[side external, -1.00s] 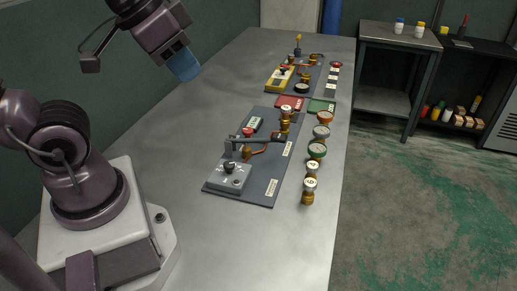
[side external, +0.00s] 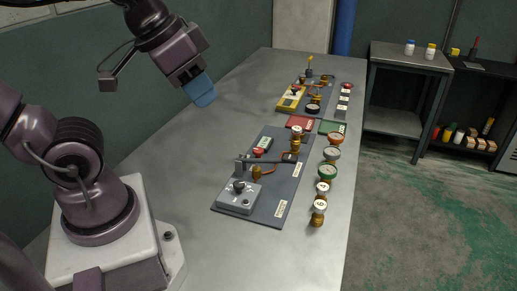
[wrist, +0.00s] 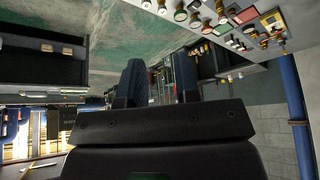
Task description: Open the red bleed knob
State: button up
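A small red knob (side external: 258,152) sits on the near dark grey panel (side external: 263,217), close to a copper pipe and a dark horizontal bar. I take it to be the red bleed knob; its exact setting is too small to tell. My gripper (side external: 202,97), with blue fingers, hangs above the bench, up and left of this panel, touching nothing. In the wrist view its two dark fingers (wrist: 162,82) stand apart with nothing between them. The panel parts at the upper right of the wrist view are too small to pick out the knob surely.
A grey box with a black knob (side external: 239,197) stands at the panel's near end. Several gauges and fittings (side external: 327,171) line the bench's right edge. Red (side external: 300,121) and green (side external: 333,127) trays lie beyond, before a second panel with a yellow block (side external: 291,97). The bench's left side is clear.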

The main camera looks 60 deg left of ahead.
jog(key=o, duration=0.5)
jog(key=f, duration=0.1)
jog(key=w+a+g, duration=0.1)
jog(key=f, duration=0.1)
jog(key=shift+w+a+f+n+g+y, duration=0.2)
jog(key=shift+w+f+n+g+y, duration=0.05)
jog(key=shift+f+n+g+y, duration=0.05)
jog(key=m+g+y, duration=0.4)
jog(key=m, duration=1.5)
send_near(258, 150)
jog(key=x, duration=0.9)
jog(key=shift+w+a, duration=0.1)
jog(key=c, duration=0.9)
